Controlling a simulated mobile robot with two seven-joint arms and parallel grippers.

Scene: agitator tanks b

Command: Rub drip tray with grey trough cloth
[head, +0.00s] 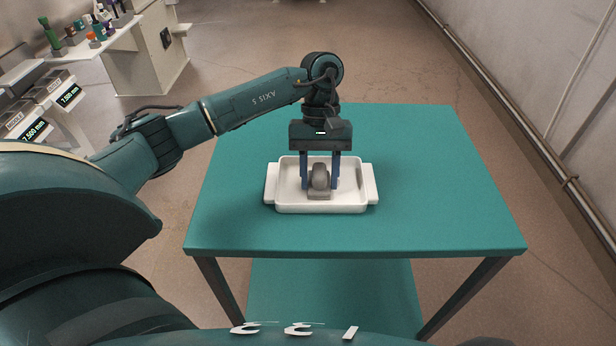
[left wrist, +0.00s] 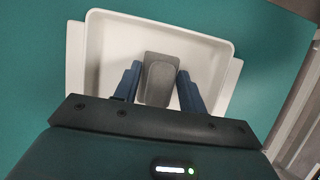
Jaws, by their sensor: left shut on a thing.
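The white drip tray (head: 352,206) lies on a teal table, with a handle flange on each side. It also shows in the left wrist view (left wrist: 205,48). The grey trough cloth (head: 319,194) is a small block-like pad with a raised grip, and it sits inside the tray. In the left wrist view the cloth (left wrist: 158,80) lies between the two blue fingers. My left gripper (head: 320,184) points down into the tray and is shut on the cloth's raised part. Whether the cloth touches the tray floor is hard to tell. My right gripper is not in view.
The teal table (head: 440,190) is clear around the tray. A white bench (head: 110,38) with several small bottles stands at the back left, beside a pale cabinet (head: 150,50). A wall with a pipe (head: 540,135) runs along the right.

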